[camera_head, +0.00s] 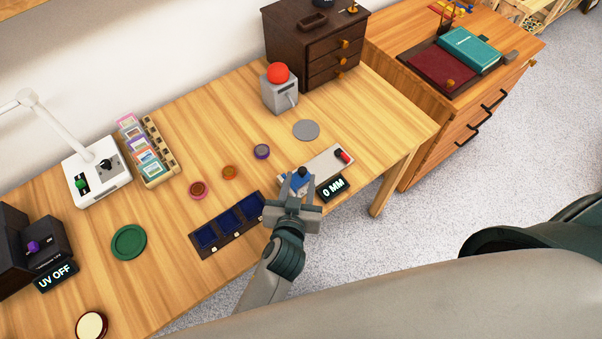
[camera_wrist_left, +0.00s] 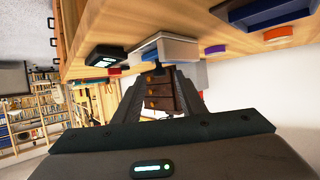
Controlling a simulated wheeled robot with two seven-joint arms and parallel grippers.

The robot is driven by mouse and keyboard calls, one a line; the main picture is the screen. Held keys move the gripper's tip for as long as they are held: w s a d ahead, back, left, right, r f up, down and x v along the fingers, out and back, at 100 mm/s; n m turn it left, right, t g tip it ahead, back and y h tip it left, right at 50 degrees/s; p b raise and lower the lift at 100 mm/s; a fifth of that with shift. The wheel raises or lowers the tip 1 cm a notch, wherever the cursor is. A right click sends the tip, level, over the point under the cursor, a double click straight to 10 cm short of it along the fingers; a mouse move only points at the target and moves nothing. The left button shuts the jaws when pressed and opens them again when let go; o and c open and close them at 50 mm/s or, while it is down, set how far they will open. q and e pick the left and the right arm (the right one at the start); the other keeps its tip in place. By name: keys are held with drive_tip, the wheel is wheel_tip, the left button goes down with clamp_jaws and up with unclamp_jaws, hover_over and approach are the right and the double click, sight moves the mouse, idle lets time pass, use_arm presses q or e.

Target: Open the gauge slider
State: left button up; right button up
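The gauge is a pale plate (camera_head: 328,164) near the table's front edge, with a blue slider part (camera_head: 300,184) at its left end and a red-and-black part (camera_head: 343,156) at its right end. Its display (camera_head: 333,187) reads 0 MM. My left gripper (camera_head: 294,188) is at the gauge's left end and partly hides the blue part. In the left wrist view its two fingers (camera_wrist_left: 159,76) are apart, with the pale gauge body (camera_wrist_left: 172,47) just above them. I cannot tell whether they touch the slider. My right gripper is not in view.
A dark tray with blue compartments (camera_head: 228,228) lies just left of the gripper. A grey box with a red button (camera_head: 279,88) and a dark drawer chest (camera_head: 318,45) stand behind. Several small discs lie between.

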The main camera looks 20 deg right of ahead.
sight(298, 176)
use_arm(q)
drive_tip(key=shift+x, duration=1.25)
